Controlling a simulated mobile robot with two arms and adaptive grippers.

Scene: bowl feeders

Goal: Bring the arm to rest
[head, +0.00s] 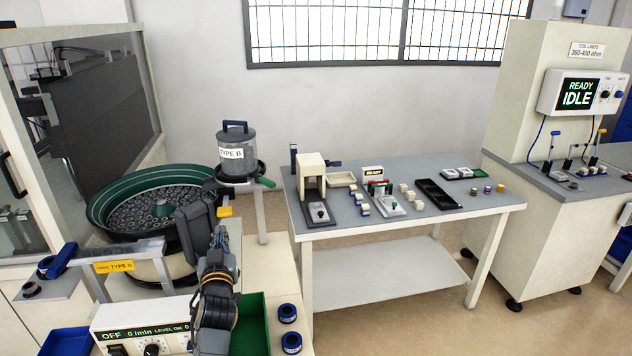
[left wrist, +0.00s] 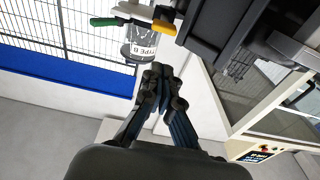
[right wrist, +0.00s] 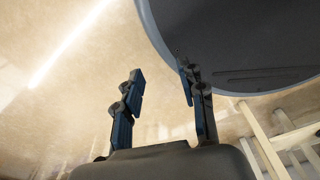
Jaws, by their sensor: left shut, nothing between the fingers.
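My left gripper (head: 219,238) stands in front of the green bowl feeder (head: 103,205), left of the table, with its fingers up. In the left wrist view its fingertips (left wrist: 158,78) are together with nothing between them. The grey TYPE B hopper (head: 236,155) is behind it and also shows beyond the fingers in the left wrist view (left wrist: 140,45). My right gripper (right wrist: 160,70) shows only in the right wrist view. Its fingers are apart and empty, above a pale floor.
A feeder control box (head: 150,330), a green tray (head: 250,325) and blue rings (head: 289,313) lie close to my left arm. The grey table (head: 460,213) at the right holds fixtures and small parts. A cabinet with an IDLE display (head: 577,93) stands farther right.

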